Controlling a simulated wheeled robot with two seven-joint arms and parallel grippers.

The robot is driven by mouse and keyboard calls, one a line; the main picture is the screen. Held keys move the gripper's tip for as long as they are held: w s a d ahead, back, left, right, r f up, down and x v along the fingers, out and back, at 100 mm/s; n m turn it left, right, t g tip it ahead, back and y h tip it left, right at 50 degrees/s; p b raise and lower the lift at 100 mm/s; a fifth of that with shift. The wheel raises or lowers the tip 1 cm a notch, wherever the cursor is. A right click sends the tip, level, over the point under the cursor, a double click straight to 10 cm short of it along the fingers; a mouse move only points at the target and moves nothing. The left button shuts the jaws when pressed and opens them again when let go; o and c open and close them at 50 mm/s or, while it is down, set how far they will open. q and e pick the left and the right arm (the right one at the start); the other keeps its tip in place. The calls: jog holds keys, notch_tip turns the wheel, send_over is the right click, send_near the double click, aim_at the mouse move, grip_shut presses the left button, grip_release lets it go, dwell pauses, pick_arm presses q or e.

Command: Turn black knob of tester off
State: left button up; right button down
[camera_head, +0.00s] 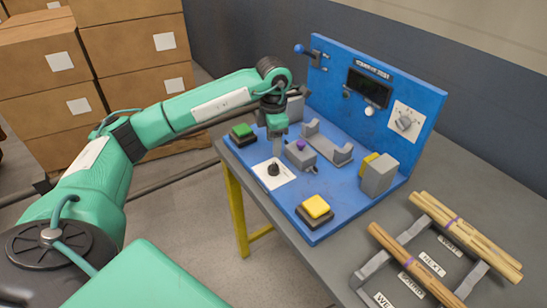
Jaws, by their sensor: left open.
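The tester (330,215) is a blue base with an upright blue back panel, standing on a grey table. The knob's exact pointer direction is too small to read. My right gripper is not in view.
A green button (242,131) and a yellow button (316,206) flank the knob. A purple-topped grey block (301,152), grey cradle (327,143) and grey block (378,175) stand behind. The panel carries a dark display (369,88). Wooden rods (465,235) lie on a rack at right.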

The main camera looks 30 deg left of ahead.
pick_arm(q)
notch_tip(320, 180, up, 5)
jog(key=shift+f, duration=0.15)
dwell(0.4)
jog(key=shift+f, duration=0.1)
